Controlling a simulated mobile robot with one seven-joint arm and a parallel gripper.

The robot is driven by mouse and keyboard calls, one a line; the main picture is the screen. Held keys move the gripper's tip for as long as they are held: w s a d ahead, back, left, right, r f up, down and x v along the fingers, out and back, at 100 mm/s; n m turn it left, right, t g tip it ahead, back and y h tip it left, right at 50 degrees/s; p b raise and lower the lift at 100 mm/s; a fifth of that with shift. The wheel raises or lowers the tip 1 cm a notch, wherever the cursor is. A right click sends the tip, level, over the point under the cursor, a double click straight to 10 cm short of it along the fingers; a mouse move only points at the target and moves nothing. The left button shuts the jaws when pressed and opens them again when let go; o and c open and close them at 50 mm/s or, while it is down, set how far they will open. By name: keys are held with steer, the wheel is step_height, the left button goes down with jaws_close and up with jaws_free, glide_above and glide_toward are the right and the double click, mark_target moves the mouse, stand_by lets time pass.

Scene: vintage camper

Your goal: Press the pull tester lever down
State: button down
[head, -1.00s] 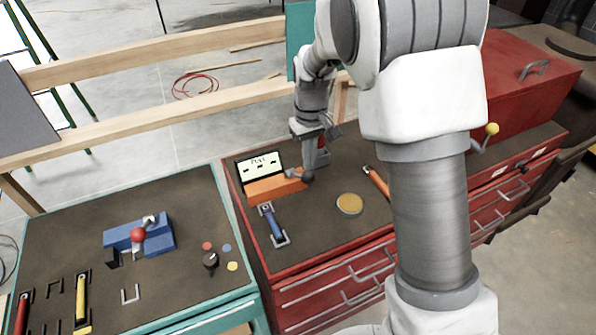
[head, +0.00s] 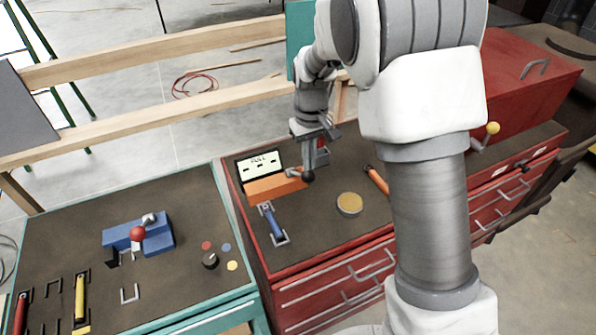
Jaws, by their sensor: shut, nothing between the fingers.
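The pull tester is an orange block (head: 275,188) with a white "PULL" panel (head: 259,166) behind it, on the red cabinet's dark top. Its short grey lever (head: 292,173) reaches right from the block to a dark ball knob (head: 308,176). My gripper (head: 309,168) points down at the knob, with its fingers shut and empty. Its fingertips overlap the knob's upper side in the head view; I cannot tell whether they touch it.
A blue-handled tool (head: 272,224), a round tan disc (head: 349,204) and an orange-handled tool (head: 377,181) lie close by on the red cabinet. A teal bench at left holds a blue device (head: 150,238) with a red ball. A red chest (head: 525,85) stands at right.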

mark_target(311, 177)
steer(key=shift+f+b, duration=0.3)
steer(key=shift+f, duration=0.25)
steer(key=shift+s+d+f+b, duration=0.25)
steer(key=shift+s+f+b, duration=0.3)
steer(key=shift+f+b, duration=0.2)
steer(key=shift+f, duration=0.15)
steer(key=shift+s+d+f+b, duration=0.2)
steer(key=shift+s+f+b, duration=0.2)
steer(key=shift+f+b, duration=0.35)
steer(key=shift+f, duration=0.15)
